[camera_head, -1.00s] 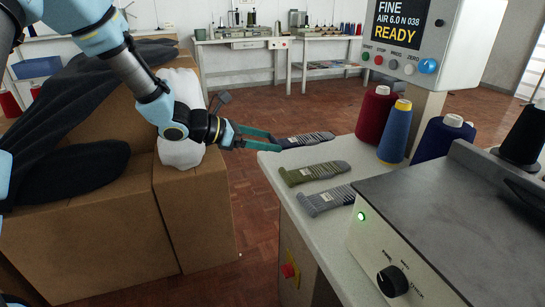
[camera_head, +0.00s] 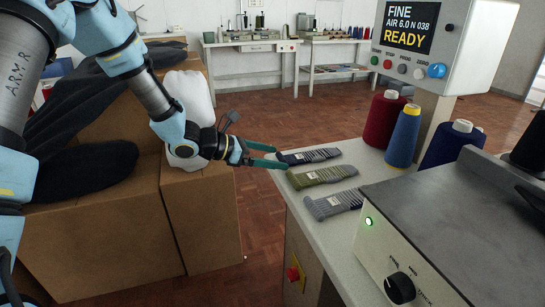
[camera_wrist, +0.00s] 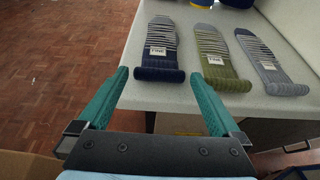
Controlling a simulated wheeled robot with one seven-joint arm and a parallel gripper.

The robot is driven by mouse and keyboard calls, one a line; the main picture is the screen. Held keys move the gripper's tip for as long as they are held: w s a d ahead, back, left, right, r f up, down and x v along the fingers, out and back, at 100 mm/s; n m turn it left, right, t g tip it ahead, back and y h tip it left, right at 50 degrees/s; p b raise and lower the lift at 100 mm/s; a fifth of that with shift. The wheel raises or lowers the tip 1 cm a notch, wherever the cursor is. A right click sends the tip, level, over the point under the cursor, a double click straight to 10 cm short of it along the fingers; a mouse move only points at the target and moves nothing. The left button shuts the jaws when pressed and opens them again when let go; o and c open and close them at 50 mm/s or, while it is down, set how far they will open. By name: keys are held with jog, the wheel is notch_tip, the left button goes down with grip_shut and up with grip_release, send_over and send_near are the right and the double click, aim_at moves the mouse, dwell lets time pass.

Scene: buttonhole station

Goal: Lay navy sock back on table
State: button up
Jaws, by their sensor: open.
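The navy sock (camera_head: 312,156), with pale stripes and a white label, lies flat on the table (camera_head: 352,248), left of the olive sock in the wrist view (camera_wrist: 160,50). My gripper (camera_head: 281,156) is at the table's near-left edge, by the sock's rolled cuff end. In the wrist view my gripper (camera_wrist: 159,74) is open, with its teal fingers spread on either side of the cuff. The fingers appear clear of the sock, and nothing is gripped.
An olive sock (camera_head: 323,175) and a grey sock (camera_head: 333,203) lie beside the navy one. Red (camera_head: 384,120) and blue (camera_head: 404,137) yarn cones and a grey machine (camera_head: 450,215) occupy the rest of the table. Cardboard boxes (camera_head: 205,220) stand at left.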

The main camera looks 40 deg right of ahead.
jog(key=v, duration=1.1)
jog(key=shift+a+r, duration=0.2)
jog(key=shift+a, duration=0.15)
jog(key=a+m+t+y, duration=0.3)
jog(key=a+m+y, duration=0.3)
jog(key=a, duration=1.3)
jog(key=a+m+t+y, duration=0.3)
jog(key=a+m+y, duration=0.3)
jog(key=a, duration=1.3)
jog(key=f+m, duration=0.1)
jog(key=m, duration=0.2)
jog(key=shift+a, duration=0.35)
jog(key=shift+w, duration=0.15)
notch_tip(320, 180, up, 12)
jog(key=p, duration=1.1)
jog(key=shift+f, duration=0.1)
